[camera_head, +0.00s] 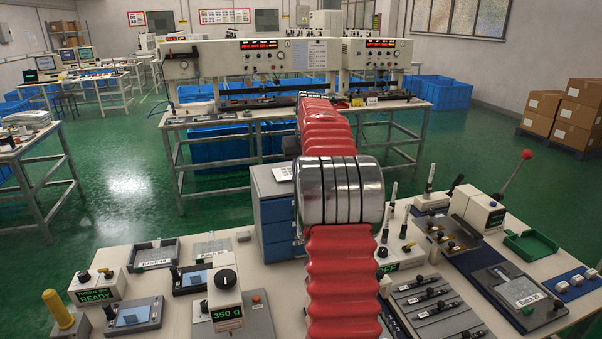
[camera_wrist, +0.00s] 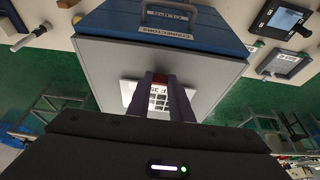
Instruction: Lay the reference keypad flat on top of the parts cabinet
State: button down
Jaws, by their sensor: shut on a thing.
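The parts cabinet (camera_head: 276,215) is a grey box with blue drawers, left of my red arm in the head view. Its plain grey top (camera_wrist: 103,62) fills the middle of the wrist view, with a blue drawer front and handle above it. The reference keypad is a thin white plate (camera_wrist: 128,90) with a grid of keys, lying level over the grey top. My gripper (camera_wrist: 161,80) is shut on it, and the fingers hide part of it. A pale edge of the keypad shows in the head view (camera_head: 283,174). I cannot tell whether it touches the top.
The cabinet stands at the back edge of a cream bench (camera_head: 220,258) crowded with fixtures. A scale reading 350 g (camera_head: 225,300) stands left of my arm. A grey slotted fixture (camera_head: 432,306) lies to the right. Green floor lies behind the bench.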

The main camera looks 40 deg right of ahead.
jog(key=shift+f, duration=0.35)
dwell(0.7)
jog(key=c, duration=1.5)
grip_release()
jog(key=shift+r, duration=0.15)
jog(key=v, duration=1.3)
jog(key=shift+s+a+r, duration=0.1)
jog(key=shift+r, duration=0.1)
jog(key=shift+s, duration=0.15)
